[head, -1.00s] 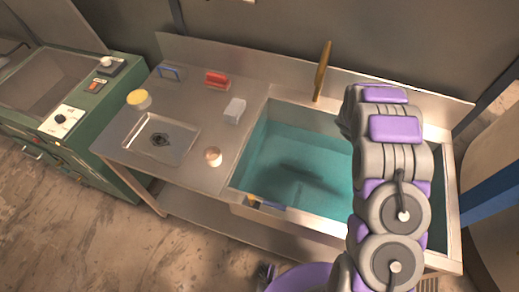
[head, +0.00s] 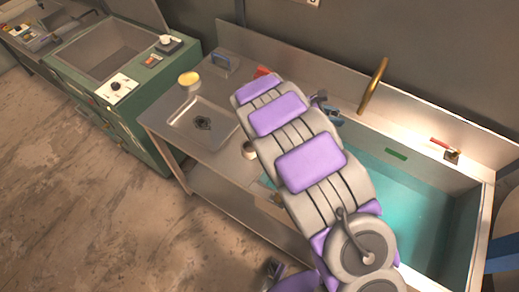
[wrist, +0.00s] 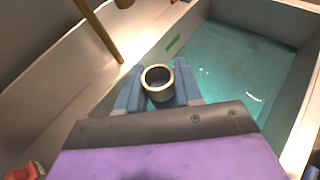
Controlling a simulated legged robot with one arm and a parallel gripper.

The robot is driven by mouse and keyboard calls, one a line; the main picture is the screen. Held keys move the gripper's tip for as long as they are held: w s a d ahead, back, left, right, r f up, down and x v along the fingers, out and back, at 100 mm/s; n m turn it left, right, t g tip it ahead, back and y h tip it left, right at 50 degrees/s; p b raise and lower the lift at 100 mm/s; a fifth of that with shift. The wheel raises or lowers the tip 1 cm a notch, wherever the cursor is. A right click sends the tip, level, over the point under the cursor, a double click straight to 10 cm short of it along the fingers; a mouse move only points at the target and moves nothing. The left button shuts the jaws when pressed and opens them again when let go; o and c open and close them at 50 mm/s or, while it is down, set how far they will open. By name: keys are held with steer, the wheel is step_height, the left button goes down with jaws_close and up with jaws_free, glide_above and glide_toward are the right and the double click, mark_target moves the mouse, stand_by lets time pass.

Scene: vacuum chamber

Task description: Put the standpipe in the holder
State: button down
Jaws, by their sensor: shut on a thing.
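My gripper (wrist: 158,72) is shut on the standpipe (wrist: 157,88), a short tube with a pale round rim seen end-on in the wrist view. Its blue fingers are on both sides of the tube. In the head view the gripper (head: 326,108) is partly hidden behind my arm, at the left end of the sink near the brass tap, and the tube cannot be made out there. The wrist view shows the sink's water beyond the fingers. I cannot tell which thing is the holder.
The sink (head: 415,195) holds teal water. A brass tap (head: 373,87) rises at its back edge, and a red-handled fitting (head: 446,150) sits to the right. A metal tray (head: 225,120), yellow-lidded jar (head: 189,79) and blue-handled item (head: 221,64) stand on the left counter.

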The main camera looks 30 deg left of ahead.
steer(key=s+a+r+n+t+y, duration=0.15)
steer(key=s+a, duration=0.25)
steer(key=a, duration=0.4)
steer(key=s+a+r+n+t+y+p, duration=0.1)
steer(key=s+a+r+n+y, duration=0.15)
steer(key=s+a, duration=0.4)
steer(key=s+a+r+n+t+y, duration=0.2)
steer(key=a, duration=0.7)
step_height(320, 180, down, 9)
steer(key=b, duration=0.1)
steer(key=shift+s, duration=0.15)
steer(key=shift+f, duration=0.15)
steer(key=c, duration=0.7)
jaws_free()
steer(key=shift+c, duration=0.2)
steer(key=p+v, duration=0.1)
steer(key=v, duration=1.1)
